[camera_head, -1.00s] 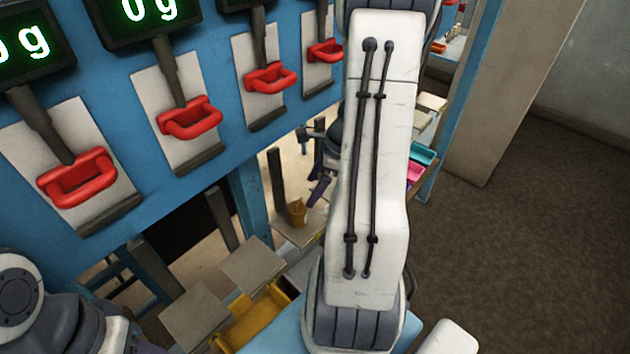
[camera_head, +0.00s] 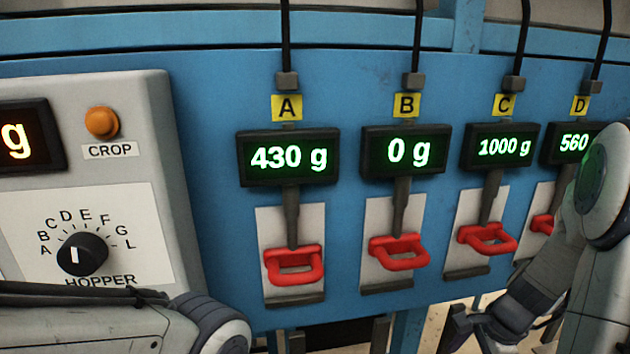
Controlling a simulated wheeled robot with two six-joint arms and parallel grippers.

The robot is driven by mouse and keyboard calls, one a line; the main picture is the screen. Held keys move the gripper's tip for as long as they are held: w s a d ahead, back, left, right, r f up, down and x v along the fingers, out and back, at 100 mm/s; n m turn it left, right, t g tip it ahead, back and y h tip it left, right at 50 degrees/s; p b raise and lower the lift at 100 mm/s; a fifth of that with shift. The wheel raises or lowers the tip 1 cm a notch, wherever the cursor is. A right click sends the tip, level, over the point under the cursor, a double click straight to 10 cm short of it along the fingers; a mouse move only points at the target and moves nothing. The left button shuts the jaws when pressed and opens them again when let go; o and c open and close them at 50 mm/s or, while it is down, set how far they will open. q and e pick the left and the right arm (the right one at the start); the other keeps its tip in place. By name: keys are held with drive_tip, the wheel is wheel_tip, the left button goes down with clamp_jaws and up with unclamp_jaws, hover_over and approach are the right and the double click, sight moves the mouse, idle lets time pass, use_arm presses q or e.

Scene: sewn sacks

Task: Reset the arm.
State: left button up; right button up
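My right arm (camera_head: 595,225) comes in at the right edge, in front of the panel. Its dark gripper (camera_head: 478,328) hangs low, below the handle under C, and is cut by the bottom edge. Whether its fingers are open or shut is unclear, and I see nothing held in it. My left arm (camera_head: 90,325) lies across the lower left corner, below the hopper dial. Its gripper is outside the frame.
A blue panel (camera_head: 215,130) carries displays: A (camera_head: 289,157) 430 g, B (camera_head: 403,152) 0 g, C (camera_head: 501,147) 1000 g, D (camera_head: 572,143) 560, partly hidden. Red handles (camera_head: 294,266) hang below. A grey box (camera_head: 130,150) has an orange CROP button (camera_head: 101,122) and HOPPER dial (camera_head: 82,254).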

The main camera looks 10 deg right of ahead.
drive_tip(key=s+a+r+n+h, duration=0.1)
drive_tip(key=a+r+n, duration=0.1)
drive_tip(key=a+n, duration=0.7)
drive_tip(key=a+r+n+h, duration=0.1)
drive_tip(key=a+r+n, duration=0.1)
drive_tip(key=a+n, duration=0.8)
drive_tip(key=s+a+r+n+g, duration=0.1)
drive_tip(key=s+a+r+n, duration=0.1)
drive_tip(key=s+a+n, duration=0.2)
drive_tip(key=s+a+r+n, duration=0.2)
drive_tip(key=s+a+n, duration=0.1)
drive_tip(key=s, duration=0.6)
drive_tip(key=shift+a+n+g+y, duration=0.4)
drive_tip(key=shift+a, duration=0.5)
drive_tip(key=shift+r, duration=0.1)
